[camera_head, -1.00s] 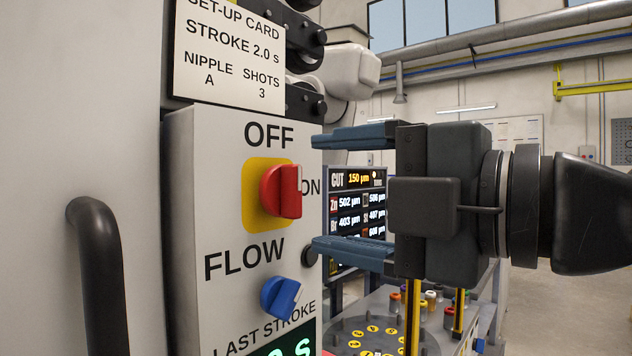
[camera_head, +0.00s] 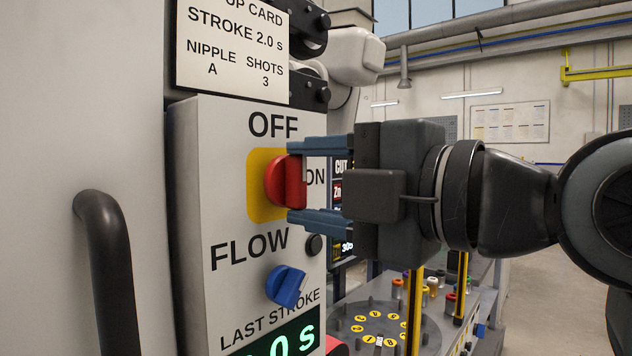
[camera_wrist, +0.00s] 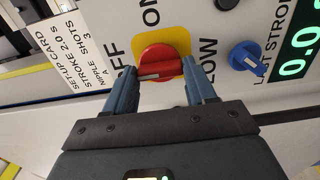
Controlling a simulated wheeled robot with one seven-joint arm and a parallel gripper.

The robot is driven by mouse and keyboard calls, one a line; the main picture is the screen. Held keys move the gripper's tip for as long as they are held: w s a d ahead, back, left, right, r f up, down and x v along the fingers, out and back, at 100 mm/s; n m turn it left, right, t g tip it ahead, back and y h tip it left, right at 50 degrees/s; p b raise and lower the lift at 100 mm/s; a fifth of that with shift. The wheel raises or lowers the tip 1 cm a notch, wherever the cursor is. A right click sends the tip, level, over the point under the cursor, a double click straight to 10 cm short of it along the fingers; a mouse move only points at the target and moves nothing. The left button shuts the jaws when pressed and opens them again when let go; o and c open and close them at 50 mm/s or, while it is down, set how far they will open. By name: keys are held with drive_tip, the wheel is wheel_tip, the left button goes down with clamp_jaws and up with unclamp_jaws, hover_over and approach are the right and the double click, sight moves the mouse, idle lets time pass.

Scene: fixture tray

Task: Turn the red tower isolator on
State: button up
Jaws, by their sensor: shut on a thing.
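The red isolator knob (camera_head: 287,182) sits on a yellow plate (camera_head: 258,210) on the white panel, with OFF above it and ON to its right. In the wrist view the red knob (camera_wrist: 160,62) lies between the fingertips, with its pale marker line running across, roughly along the OFF–FLOW direction. My gripper (camera_head: 298,182) comes from the right with one blue finger above and one below the knob. It is shut on the knob; in the wrist view my gripper (camera_wrist: 165,75) has a finger at each side of it.
A blue flow knob (camera_head: 286,285) is below, with a black button (camera_head: 314,244) above it and a green display (camera_head: 275,345) under it. A black handle (camera_head: 108,270) stands out at left. A set-up card (camera_head: 232,45) hangs above. A round tray with yellow discs (camera_head: 380,325) is lower right.

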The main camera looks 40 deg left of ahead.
drive_tip(key=c, duration=0.3)
drive_tip(key=shift+m, duration=0.5)
drive_tip(key=m, duration=0.7)
drive_tip(key=shift+m, duration=0.3)
drive_tip(key=m+p, duration=0.2)
drive_tip(key=m, duration=0.3)
drive_tip(key=shift+p, duration=0.4)
drive_tip(key=shift+m+p, duration=1.05)
drive_tip(key=shift+m, duration=1.05)
drive_tip(key=shift+f+m, duration=0.15)
drive_tip(key=shift+m, duration=0.15)
drive_tip(key=o, duration=1)
